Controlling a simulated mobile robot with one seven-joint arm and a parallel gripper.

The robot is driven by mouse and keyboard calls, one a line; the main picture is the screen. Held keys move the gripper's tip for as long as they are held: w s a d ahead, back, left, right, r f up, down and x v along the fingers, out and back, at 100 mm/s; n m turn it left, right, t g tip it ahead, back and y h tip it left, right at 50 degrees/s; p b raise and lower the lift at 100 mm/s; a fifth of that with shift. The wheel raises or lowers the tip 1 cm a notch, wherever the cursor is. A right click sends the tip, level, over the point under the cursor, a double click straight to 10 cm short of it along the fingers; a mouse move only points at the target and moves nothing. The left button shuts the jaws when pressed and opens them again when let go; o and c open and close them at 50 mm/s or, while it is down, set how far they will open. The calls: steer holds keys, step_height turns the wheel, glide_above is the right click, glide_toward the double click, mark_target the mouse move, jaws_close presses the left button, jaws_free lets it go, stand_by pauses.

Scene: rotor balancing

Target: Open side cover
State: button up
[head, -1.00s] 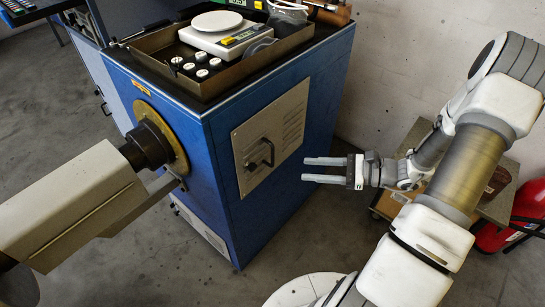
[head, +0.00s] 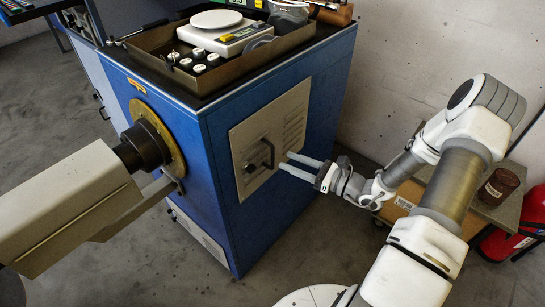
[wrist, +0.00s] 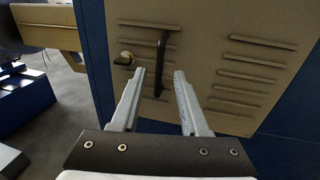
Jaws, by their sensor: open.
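The side cover (head: 285,125) is a beige louvred panel on the blue machine's side, and it looks closed. It also shows in the wrist view (wrist: 220,50). Its dark bar handle (head: 268,153) stands upright near the cover's left part. In the wrist view the handle (wrist: 161,62) is ahead of my fingers, with a round latch or knob (wrist: 125,58) to its left. My gripper (head: 288,160) is open and empty, to the right of the handle. In the wrist view the fingertips (wrist: 160,73) appear on either side of the handle's lower part; I cannot tell the remaining depth.
On the machine's top (head: 335,35) stands a tray (head: 232,70) with a scale (head: 218,35) and several small weights. A large beige arm-like housing (head: 70,205) is at left. A low table (head: 510,215) with a brown jar (head: 500,187) and a red extinguisher (head: 505,245) are at right.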

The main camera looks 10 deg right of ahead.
mark_target(273, 166)
steer(key=b+x, duration=0.1)
steer(key=x, duration=0.5)
steer(key=shift+w+a, duration=0.15)
steer(key=shift+c, duration=0.2)
jaws_close()
stand_by(1.1)
